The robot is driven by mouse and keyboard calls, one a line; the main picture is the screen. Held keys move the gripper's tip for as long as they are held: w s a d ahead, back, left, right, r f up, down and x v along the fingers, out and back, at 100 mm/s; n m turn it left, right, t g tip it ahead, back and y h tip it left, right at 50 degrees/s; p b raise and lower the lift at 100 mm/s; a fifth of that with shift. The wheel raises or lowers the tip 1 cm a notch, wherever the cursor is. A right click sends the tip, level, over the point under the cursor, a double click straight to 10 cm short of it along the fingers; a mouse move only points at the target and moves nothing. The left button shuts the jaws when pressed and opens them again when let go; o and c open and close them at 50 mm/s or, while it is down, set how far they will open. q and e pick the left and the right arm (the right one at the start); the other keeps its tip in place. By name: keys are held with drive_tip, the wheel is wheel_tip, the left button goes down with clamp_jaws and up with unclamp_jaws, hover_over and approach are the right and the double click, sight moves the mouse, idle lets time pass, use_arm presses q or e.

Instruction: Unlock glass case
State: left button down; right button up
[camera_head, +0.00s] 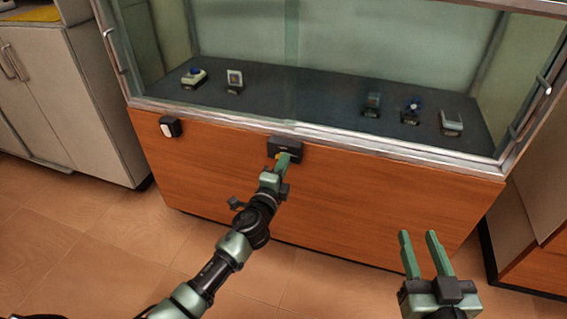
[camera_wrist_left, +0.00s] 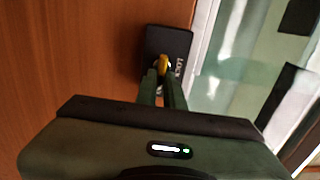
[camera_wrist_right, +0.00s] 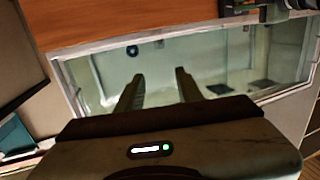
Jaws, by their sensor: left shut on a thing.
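The glass case (camera_head: 330,130) has a metal frame and stands on a brown wooden base. A dark lock block (camera_head: 287,147) is fixed at the top of the base, just below the frame. It also shows in the left wrist view (camera_wrist_left: 177,42). My left gripper (camera_head: 281,163) is shut on a small yellow key-like piece (camera_wrist_left: 163,63) at the face of the lock block. The fingers hide part of this piece, so I cannot tell how deep it sits in the lock. My right gripper (camera_head: 419,235) is open and empty, in front of the base at the right.
Several small exhibits, such as a watch-like one (camera_head: 411,110), stand on the dark shelf behind the glass. A small black-and-white box (camera_head: 171,127) is on the base's left part. A pale cabinet (camera_head: 75,100) stands at the left. The floor (camera_head: 110,245) in front is clear.

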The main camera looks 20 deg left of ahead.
idle(0.4)
use_arm(q)
drive_tip(key=c, duration=1.5)
unclamp_jaws()
use_arm(e)
drive_tip(key=shift+f, duration=0.1)
